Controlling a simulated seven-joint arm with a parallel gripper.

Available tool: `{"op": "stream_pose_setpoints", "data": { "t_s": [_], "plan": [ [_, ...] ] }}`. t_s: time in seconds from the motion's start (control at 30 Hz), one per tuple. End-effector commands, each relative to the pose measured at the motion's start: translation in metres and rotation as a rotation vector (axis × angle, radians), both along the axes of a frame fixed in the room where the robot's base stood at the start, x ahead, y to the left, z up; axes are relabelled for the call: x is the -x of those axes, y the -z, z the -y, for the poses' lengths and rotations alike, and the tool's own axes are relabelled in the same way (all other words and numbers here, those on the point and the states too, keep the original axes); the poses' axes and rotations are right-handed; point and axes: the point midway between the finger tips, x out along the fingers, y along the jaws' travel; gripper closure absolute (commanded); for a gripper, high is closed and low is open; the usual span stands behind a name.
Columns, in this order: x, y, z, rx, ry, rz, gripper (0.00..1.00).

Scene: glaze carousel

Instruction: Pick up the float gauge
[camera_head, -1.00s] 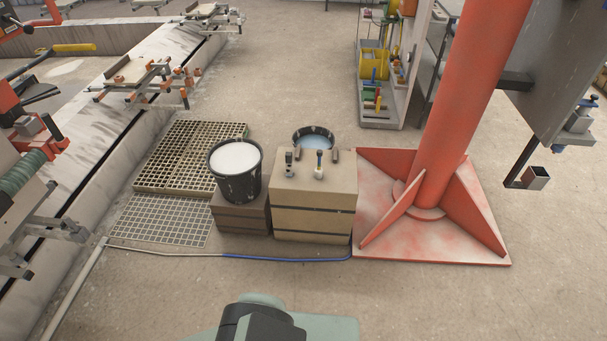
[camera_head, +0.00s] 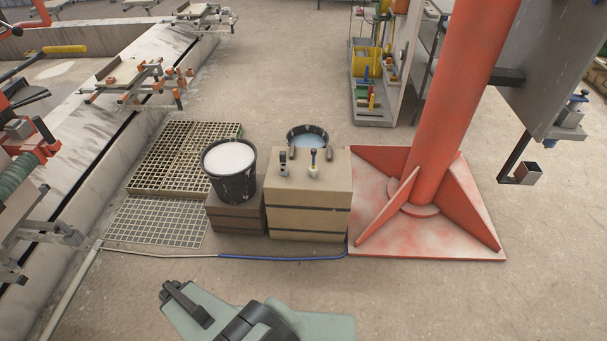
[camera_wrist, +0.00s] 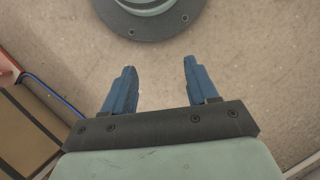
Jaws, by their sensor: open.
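The float gauge appears to be the small piece with a white round bulb and a dark blue upright stem (camera_head: 313,168), standing on top of the tan box (camera_head: 308,208) in the head view. A small dark fitting (camera_head: 283,164) stands just left of it, apart from it. My gripper (camera_wrist: 158,66) shows in the wrist view with its two blue fingers spread apart and nothing between them. Bare floor lies beyond the fingers. The gauge is not in the wrist view. In the head view part of my arm shows at the bottom, well in front of the box.
A black bucket of white liquid (camera_head: 230,168) stands left of the box on a brown block (camera_head: 236,217). Another bucket (camera_head: 308,138) stands behind the box. A red column (camera_head: 455,110) rises at the right. A blue hose (camera_head: 285,257) crosses the floor in front.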

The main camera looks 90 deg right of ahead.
Motion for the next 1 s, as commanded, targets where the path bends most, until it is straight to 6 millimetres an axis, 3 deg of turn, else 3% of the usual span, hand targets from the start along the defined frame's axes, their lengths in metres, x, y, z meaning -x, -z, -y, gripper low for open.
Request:
{"op": "stream_pose_setpoints", "data": {
  "t_s": [0.27,0.53,0.77,1.0],
  "plan": [
    [-0.003,-0.011,0.074,0.045,0.175,0.054,0.42],
    [0.009,-0.026,0.152,0.098,0.338,0.101,0.42],
    [0.032,-0.041,0.224,0.152,0.479,0.14,0.42],
    [0.071,-0.062,0.303,0.22,0.624,0.178,0.42]
  ]
}}
